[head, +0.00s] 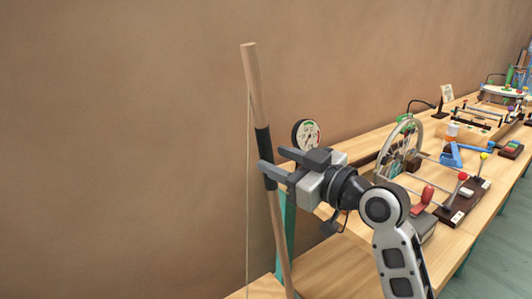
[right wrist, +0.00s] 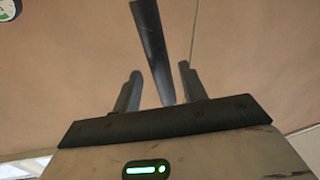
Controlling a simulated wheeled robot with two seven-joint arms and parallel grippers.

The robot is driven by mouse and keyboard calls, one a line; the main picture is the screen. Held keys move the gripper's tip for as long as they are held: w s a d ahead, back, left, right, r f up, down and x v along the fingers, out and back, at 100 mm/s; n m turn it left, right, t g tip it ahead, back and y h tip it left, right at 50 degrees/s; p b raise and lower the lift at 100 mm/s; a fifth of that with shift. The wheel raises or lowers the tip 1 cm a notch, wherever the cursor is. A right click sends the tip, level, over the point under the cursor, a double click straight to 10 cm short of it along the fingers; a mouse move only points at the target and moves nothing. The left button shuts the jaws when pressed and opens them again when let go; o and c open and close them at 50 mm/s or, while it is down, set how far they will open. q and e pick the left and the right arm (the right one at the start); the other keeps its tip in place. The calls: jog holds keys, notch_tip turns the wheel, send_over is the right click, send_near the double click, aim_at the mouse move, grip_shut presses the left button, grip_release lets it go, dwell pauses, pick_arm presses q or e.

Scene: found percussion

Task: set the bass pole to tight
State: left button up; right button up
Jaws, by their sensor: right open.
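The bass pole (head: 252,80) is a pale wooden stick with a black grip sleeve (head: 263,145) around its middle. It leans slightly, its top to the left. A thin string (head: 248,190) runs down from near its top, left of the pole. My right gripper (head: 272,160) is open at the lower part of the sleeve, one finger crossing in front of it. In the right wrist view the dark sleeve (right wrist: 150,45) shows between the two spread fingers, with gaps on both sides. The round dial (head: 307,134) with a coloured scale stands behind my gripper. My left gripper is out of view.
A wooden bench (head: 345,268) runs to the right along the wall. A spoked wheel (head: 400,150), a red-handled piece (head: 424,198) and other devices stand on it, right of my arm. The wall left of the pole is bare.

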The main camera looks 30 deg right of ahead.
aim_at(271, 157)
jog(key=x, duration=0.2)
jog(key=shift+w+a, duration=0.15)
jog(key=shift+w, duration=0.1)
jog(key=shift+w+a, duration=0.1)
jog(key=shift+w, duration=0.2)
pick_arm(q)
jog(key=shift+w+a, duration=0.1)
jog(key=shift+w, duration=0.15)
pick_arm(e)
jog(key=shift+w+a, duration=0.1)
jog(key=shift+w, duration=0.15)
